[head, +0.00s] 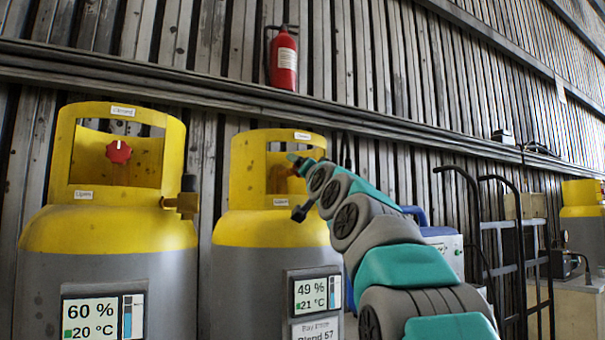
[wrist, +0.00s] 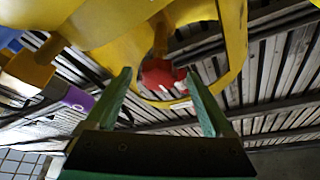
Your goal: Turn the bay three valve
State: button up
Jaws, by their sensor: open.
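The gas cylinder (head: 270,222) with a yellow collar and grey body stands in the middle of the head view. Its display reads 49 % and 21 °C, above a partly legible plate with "Bay" and "Blend 57". My gripper (head: 298,165) is at the opening of this collar, and the valve is hidden there. In the wrist view a red valve knob (wrist: 158,80) appears between the two green fingers of my gripper (wrist: 160,72). The fingers are open, one to each side of the knob; I cannot tell whether they touch it.
Another yellow-and-grey cylinder (head: 110,230) with a red knob (head: 118,152), reading 60 % and 20 °C, stands close on the left. A fire extinguisher (head: 284,60) hangs on the ribbed wall. A hand truck (head: 515,240) stands to the right.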

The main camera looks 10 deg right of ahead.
jog(key=shift+b+v, duration=0.75)
jog(key=shift+v, duration=2)
jog(key=shift+f, duration=0.1)
jog(key=shift+s+d, duration=0.1)
